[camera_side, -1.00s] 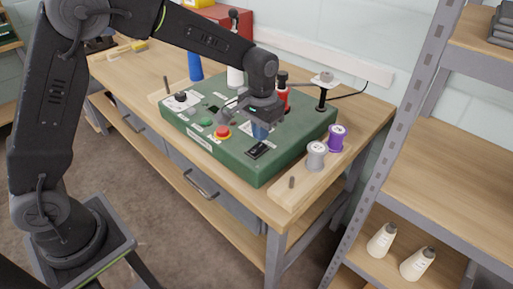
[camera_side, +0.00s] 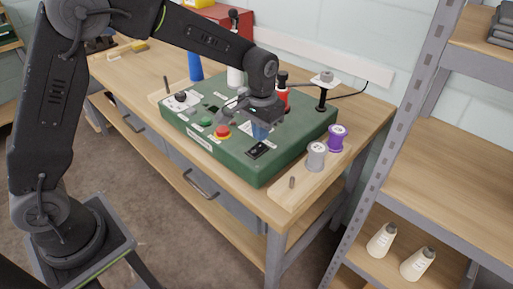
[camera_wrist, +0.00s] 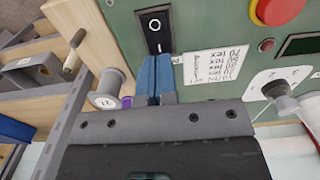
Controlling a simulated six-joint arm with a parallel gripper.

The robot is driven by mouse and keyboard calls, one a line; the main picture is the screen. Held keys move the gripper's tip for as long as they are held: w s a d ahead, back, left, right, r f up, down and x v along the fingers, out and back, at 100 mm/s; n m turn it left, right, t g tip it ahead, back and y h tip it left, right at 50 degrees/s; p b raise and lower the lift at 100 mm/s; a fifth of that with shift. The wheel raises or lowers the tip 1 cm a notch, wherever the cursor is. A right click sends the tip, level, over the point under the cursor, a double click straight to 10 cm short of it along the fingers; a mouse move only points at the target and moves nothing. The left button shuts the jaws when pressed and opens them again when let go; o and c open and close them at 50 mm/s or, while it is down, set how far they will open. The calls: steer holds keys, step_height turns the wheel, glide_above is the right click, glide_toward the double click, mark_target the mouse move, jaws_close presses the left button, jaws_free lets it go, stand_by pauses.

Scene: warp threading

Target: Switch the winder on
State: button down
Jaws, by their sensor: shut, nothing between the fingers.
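The winder is a green box (camera_side: 250,173) on the wooden bench, with controls on its top. A black rocker switch (camera_side: 259,150) sits near its front right corner. In the wrist view the switch (camera_wrist: 156,32) shows a white circle and a white bar. I cannot tell which side of the rocker is pressed. My gripper (camera_side: 260,134) is shut and empty, pointing down just behind the switch. In the wrist view its blue fingertips (camera_wrist: 155,58) are together close to the bar-marked end of the switch. I cannot tell whether they touch it.
A red stop button (camera_side: 222,132) and a green button (camera_side: 207,122) sit left of my gripper. A knob (camera_wrist: 277,90) and a label (camera_wrist: 218,64) are nearby. Grey (camera_side: 316,156) and purple (camera_side: 337,137) spools stand on a wooden strip at the right.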

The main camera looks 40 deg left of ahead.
mark_target(261, 145)
steer(key=shift+f, duration=1.35)
stand_by(0.6)
steer(key=shift+r, duration=3.5)
steer(key=shift+s+a+r, duration=0.1)
steer(key=shift+s+r, duration=0.1)
steer(key=shift+r, duration=0.15)
steer(key=s+a+r+t, duration=0.2)
steer(key=s+r, duration=0.3)
steer(key=s, duration=0.3)
steer(key=s+a+r+t, duration=0.2)
steer(key=s+a+r, duration=0.15)
steer(key=s, duration=0.45)
steer(key=s+t, duration=0.1)
steer(key=s, duration=0.7)
steer(key=shift+f+t, duration=0.3)
steer(key=shift+f, duration=0.05)
